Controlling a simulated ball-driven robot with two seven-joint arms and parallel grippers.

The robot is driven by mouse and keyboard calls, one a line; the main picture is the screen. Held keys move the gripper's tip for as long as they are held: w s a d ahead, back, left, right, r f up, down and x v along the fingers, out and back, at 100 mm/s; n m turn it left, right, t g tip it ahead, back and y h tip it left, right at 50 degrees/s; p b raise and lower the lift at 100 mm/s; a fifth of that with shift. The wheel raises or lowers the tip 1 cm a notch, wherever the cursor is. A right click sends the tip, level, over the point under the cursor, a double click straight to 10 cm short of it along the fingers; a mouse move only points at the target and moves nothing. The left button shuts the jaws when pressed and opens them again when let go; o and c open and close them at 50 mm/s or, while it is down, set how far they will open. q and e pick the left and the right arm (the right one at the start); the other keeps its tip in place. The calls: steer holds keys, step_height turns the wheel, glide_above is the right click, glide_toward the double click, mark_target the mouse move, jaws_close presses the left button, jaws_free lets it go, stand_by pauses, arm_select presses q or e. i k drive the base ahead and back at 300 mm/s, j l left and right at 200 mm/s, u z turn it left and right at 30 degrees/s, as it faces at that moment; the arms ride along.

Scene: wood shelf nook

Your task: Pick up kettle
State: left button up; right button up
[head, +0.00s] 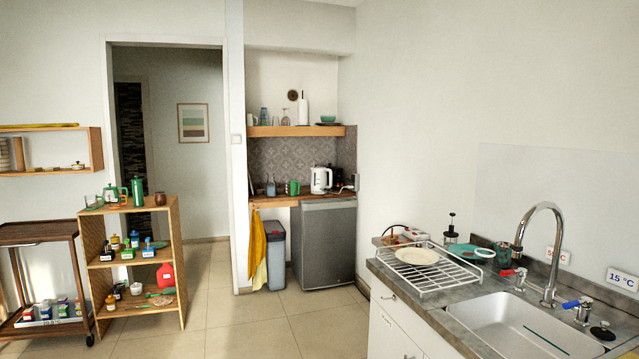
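A white kettle (321,180) stands upright on the wooden counter (285,199) in the nook at the back, above the grey fridge. Its handle side appears to face right, towards some small dark items. The kettle is far from me across the floor. Neither of my grippers shows in the head view.
A sink counter (455,292) with a wire dish rack (443,268) fills the right front. A wooden shelf unit (130,212) and a brown trolley (38,234) stand left. A grey bin (274,256) and mini fridge (325,243) sit below the nook counter. The tiled floor (235,325) between is clear.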

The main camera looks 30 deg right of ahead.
mark_target(318, 182)
steer(key=i+l+z, duration=0.2)
steer(key=i, duration=0.15)
steer(key=i+z, duration=0.25)
steer(key=i+l+z, duration=0.1)
steer(key=i, duration=0.65)
steer(key=i+z, duration=0.1)
steer(key=i, duration=0.65)
steer(key=i+z, duration=0.1)
steer(key=i, duration=1.35)
steer(key=i+z, duration=0.15)
steer(key=i, duration=0.6)
steer(key=i+j+z, duration=0.1)
steer(key=i, duration=0.65)
steer(key=j, duration=0.1)
